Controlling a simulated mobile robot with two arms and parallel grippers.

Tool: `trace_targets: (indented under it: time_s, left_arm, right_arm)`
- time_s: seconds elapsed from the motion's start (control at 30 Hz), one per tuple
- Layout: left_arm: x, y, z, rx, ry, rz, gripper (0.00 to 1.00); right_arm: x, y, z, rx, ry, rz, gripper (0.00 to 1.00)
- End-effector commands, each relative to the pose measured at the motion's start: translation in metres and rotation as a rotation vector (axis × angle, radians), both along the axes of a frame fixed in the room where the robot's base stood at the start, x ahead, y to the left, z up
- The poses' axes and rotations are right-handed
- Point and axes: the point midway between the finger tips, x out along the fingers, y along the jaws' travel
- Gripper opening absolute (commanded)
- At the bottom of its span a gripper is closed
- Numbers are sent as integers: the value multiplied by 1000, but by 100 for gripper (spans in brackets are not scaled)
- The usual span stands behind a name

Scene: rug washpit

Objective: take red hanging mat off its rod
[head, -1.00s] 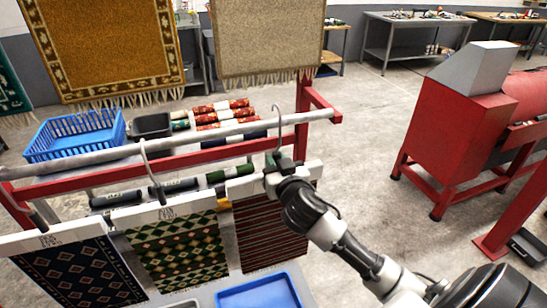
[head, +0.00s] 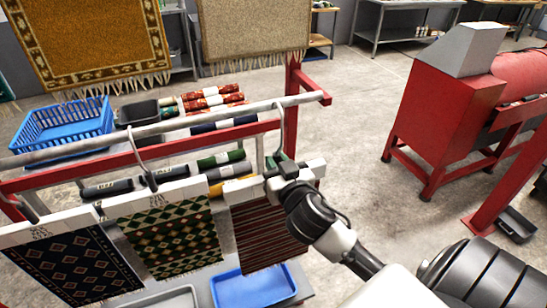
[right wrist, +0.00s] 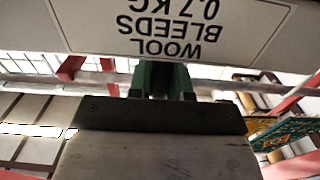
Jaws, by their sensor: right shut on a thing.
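The red mat (head: 262,232) is dark red with thin stripes and hangs at the right end of the row in the head view. It hangs from a white bar with a metal hook (head: 282,132) at the rod (head: 215,118); whether the hook rests on the rod or is clear of it, I cannot tell. My left gripper is out of view.
A green patterned mat (head: 170,240) and a dark blue mat (head: 65,265) hang to the left. A blue basket (head: 62,135) and rolled rugs stand behind the rod. A red machine (head: 440,125) stands right, with open floor between.

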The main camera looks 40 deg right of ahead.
Motion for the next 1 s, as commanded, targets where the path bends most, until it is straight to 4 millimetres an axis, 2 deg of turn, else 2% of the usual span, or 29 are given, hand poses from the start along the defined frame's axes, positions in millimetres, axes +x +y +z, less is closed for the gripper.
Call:
trace_targets:
  time_s: [0.7, 1.0]
  left_arm:
    - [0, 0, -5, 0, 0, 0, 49]
    - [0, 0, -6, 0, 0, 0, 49]
  right_arm:
    - [-47, 11, 1, 1, -4, 1, 0]
    - [-54, 13, 2, -1, -5, 0, 0]
